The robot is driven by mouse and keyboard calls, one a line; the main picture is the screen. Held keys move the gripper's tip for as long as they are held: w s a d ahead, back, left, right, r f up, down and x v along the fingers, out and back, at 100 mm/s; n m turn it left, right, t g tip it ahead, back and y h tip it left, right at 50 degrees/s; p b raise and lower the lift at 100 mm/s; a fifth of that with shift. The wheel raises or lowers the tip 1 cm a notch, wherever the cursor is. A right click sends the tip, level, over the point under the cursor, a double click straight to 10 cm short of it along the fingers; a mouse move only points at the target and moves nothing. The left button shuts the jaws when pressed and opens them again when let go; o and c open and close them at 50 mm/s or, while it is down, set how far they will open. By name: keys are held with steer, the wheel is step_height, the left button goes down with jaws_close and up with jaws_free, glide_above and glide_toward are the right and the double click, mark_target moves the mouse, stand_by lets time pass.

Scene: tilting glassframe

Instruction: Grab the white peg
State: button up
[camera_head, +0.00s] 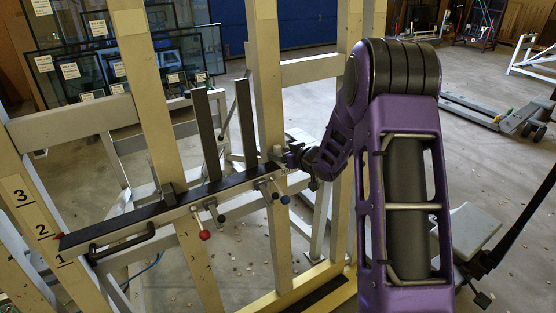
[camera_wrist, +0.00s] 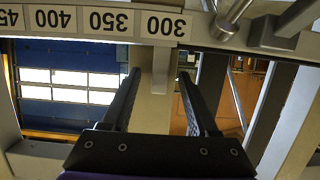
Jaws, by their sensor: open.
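My gripper (camera_wrist: 159,76) is open in the wrist view, its two dark fingers apart and pointing toward the numbered rail. A short pale upright piece (camera_wrist: 161,68), which may be the white peg, hangs from the rail's edge below the 300 mark and shows between the fingertips. I cannot tell whether the fingers reach around it or are still short of it; no contact shows. In the head view my gripper (camera_head: 292,157) is at the right end of the tilted rail, and no white peg can be made out there.
The black-topped rail (camera_head: 140,217) crosses the beige frame uprights (camera_head: 262,90). Two dark posts (camera_head: 207,135) rise from it. A red knob (camera_head: 205,234) and other small knobs hang along its front. Glass panes (camera_head: 75,75) stand behind.

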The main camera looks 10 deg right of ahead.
steer(key=shift+w+f, duration=0.1)
steer(key=shift+w, duration=0.1)
jaws_close()
stand_by(0.4)
